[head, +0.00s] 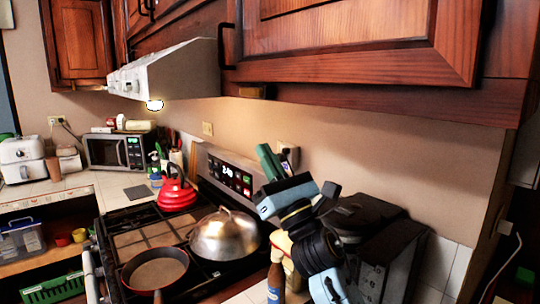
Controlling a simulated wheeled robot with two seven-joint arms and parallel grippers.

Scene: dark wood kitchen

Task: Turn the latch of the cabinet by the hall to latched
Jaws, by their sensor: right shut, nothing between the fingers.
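The wooden upper cabinet (360,40) at the right, nearest the dark opening on the right, has a closed door with a dark handle (226,46). A small brownish fitting (252,91) shows under its lower edge; I cannot tell if it is the latch or how it is turned. My right gripper (271,165), teal and black, is shut and empty. It is raised in front of the backsplash, below the cabinet and apart from it. My left gripper is not in view.
Below are a stove with a silver domed lid (225,235), a red kettle (177,190) and a pan (155,270). A white range hood (170,70) juts out left of the cabinet. A black appliance (375,240) stands right of my arm. The wall under the cabinet is mostly bare.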

